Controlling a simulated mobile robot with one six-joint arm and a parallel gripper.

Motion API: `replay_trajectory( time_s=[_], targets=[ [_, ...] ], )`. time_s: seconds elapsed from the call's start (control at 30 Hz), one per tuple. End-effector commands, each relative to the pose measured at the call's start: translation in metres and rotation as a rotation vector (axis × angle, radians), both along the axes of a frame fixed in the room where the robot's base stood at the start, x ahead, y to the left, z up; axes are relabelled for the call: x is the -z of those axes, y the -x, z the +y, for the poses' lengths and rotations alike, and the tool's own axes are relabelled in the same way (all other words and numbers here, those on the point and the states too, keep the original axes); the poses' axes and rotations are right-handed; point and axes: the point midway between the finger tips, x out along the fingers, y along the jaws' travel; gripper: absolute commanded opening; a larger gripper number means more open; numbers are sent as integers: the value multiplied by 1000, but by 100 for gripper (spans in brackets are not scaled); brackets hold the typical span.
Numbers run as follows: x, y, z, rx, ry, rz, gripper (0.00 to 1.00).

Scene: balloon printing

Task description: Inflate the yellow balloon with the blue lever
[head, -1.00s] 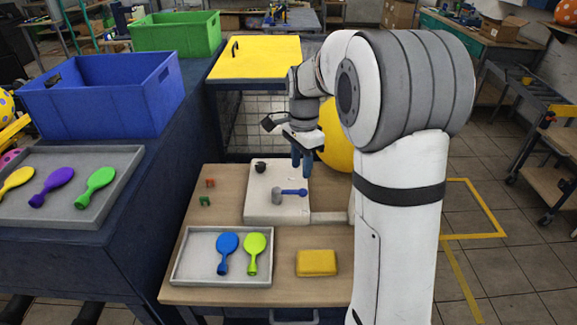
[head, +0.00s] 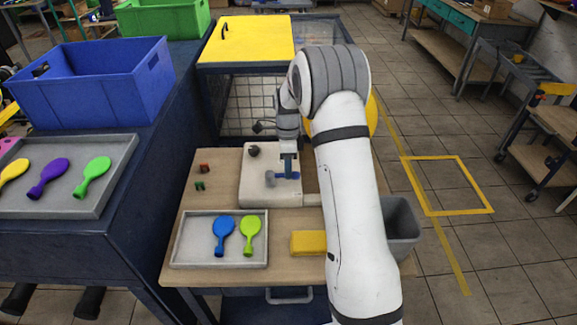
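A large round yellow balloon (head: 372,118) stands behind the table, mostly hidden by my arm. A white plate (head: 255,194) on the wooden table carries a grey cylinder with a blue lever (head: 293,176) reaching right from it. My gripper (head: 288,171) points down with its fingertips at the lever, over its middle to outer part. I cannot tell whether the fingers touch or close on the lever. A black knob (head: 254,151) sits at the plate's far left corner.
A grey tray (head: 188,256) holds a blue and a lime flat balloon. A yellow block (head: 308,243) lies right of it. Small red and green pieces (head: 204,168) lie left of the plate. A yellow-lidded cage (head: 245,45) stands behind; a grey bin (head: 403,222) is right.

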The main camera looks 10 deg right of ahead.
Motion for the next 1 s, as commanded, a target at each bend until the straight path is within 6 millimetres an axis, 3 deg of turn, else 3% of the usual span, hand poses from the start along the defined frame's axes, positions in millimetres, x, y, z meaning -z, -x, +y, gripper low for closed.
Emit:
replay_trajectory(
  time_s=[0.37,0.8,1.0],
  targets=[
    [7,1,0,0,0,0,35],
    [7,2,-2,2,0,0,0],
    [7,1,-2,2,1,-1,0]
  ],
)
